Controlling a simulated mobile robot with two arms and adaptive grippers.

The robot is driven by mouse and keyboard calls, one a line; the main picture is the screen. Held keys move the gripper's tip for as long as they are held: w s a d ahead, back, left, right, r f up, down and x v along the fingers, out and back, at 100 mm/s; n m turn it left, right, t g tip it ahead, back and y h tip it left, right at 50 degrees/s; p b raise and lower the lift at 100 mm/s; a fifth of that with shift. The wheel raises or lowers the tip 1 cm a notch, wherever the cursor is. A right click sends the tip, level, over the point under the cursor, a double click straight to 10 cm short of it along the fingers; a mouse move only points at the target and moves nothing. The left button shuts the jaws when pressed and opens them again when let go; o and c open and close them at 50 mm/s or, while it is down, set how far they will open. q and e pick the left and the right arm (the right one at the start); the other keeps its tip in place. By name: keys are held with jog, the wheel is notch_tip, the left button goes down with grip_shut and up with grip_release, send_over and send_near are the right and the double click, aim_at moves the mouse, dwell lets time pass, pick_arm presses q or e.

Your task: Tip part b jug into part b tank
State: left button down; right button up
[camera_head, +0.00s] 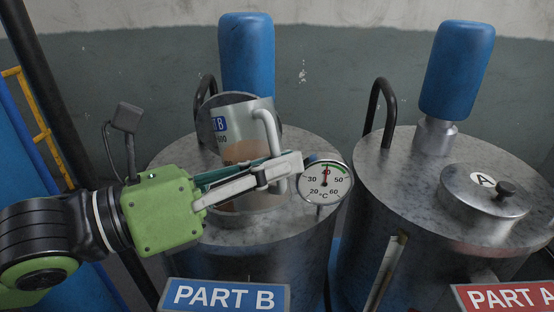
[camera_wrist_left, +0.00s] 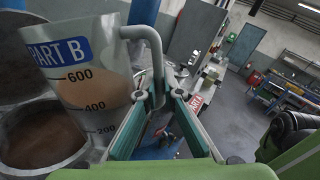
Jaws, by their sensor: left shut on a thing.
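The part B jug (camera_head: 247,151) is a clear measuring jug with a blue PART B label and tan liquid inside. My left gripper (camera_head: 284,169) is shut on its pale handle and holds it above the part B tank (camera_head: 285,255). In the left wrist view the jug (camera_wrist_left: 95,85) is tilted somewhat, with liquid near the 600 mark. The tank's round opening lies below it, and brown liquid (camera_wrist_left: 42,135) shows inside. I see no stream leaving the jug. The jug's base is partly hidden by my gripper. My right gripper is not in view.
A dial thermometer (camera_head: 325,182) stands close right of my gripper. A blue motor (camera_head: 246,55) and a black bent handle (camera_head: 204,92) rise behind the jug. The part A tank (camera_head: 385,195) with its closed lid (camera_head: 484,192) stands to the right.

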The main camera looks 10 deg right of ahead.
aim_at(269, 134)
pick_arm(q)
jog(key=shift+s+r+n+p, duration=0.15)
jog(key=shift+r+n+p, duration=0.95)
jog(key=shift+p, duration=0.75)
jog(key=shift+w+r+n+p, duration=0.25)
jog(key=shift+r+n+p, duration=0.25)
jog(key=shift+n+p, duration=0.95)
jog(key=shift+w+a+r+n+p, duration=0.2)
jog(key=shift+n+p, duration=0.25)
jog(key=shift+p, duration=0.65)
jog(key=shift+w+a+r+n+p, duration=0.15)
jog(key=shift+w+n+p, duration=0.2)
jog(key=shift+p, duration=0.75)
